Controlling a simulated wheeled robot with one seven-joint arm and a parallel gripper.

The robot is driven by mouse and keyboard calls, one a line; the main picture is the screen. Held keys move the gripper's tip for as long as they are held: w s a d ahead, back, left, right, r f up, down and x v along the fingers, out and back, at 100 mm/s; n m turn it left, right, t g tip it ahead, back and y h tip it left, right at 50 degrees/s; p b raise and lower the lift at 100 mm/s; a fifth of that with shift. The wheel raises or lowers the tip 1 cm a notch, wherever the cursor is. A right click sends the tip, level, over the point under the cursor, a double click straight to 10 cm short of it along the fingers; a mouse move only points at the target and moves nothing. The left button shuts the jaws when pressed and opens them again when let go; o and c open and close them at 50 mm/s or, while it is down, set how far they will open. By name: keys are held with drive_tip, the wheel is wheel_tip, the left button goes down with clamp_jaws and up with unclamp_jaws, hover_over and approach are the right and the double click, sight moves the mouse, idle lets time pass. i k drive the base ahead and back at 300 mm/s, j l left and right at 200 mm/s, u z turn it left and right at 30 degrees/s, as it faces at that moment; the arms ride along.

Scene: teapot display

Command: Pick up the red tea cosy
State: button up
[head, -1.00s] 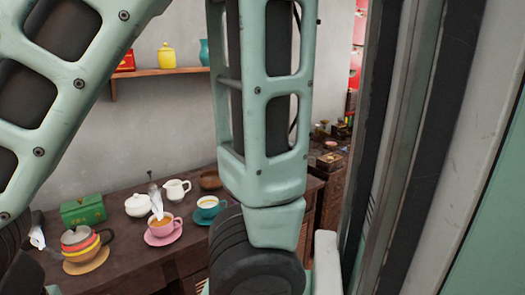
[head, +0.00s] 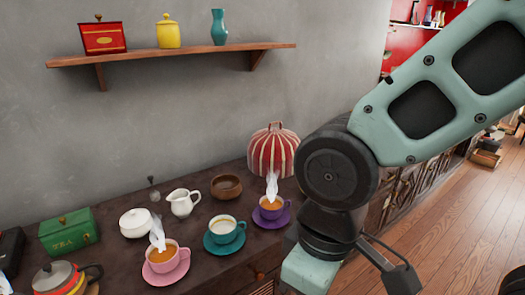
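The red tea cosy (head: 272,150) has red and cream stripes and a small loop on top. It stands at the back right of the dark sideboard, close to the wall. My arm's dark joint hides part of its right side. My gripper (head: 388,268) is at the bottom right, in front of the sideboard and apart from the cosy. It is only partly in view, so whether it is open or shut does not show.
A purple cup (head: 271,208), a teal cup (head: 225,230) and a pink cup (head: 166,263) stand in front. A wooden bowl (head: 227,187), white jug (head: 183,202), white pot (head: 136,222), green tea box (head: 68,233) and striped teapot (head: 62,279) stand leftward. A shelf (head: 180,55) hangs above.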

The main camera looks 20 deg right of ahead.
sight(276, 148)
drive_tip(key=z, duration=0.3)
drive_tip(key=u, duration=1.6)
drive_tip(key=z, duration=1.6)
drive_tip(key=i+l+u, duration=0.2)
drive_tip(key=i+l, duration=0.15)
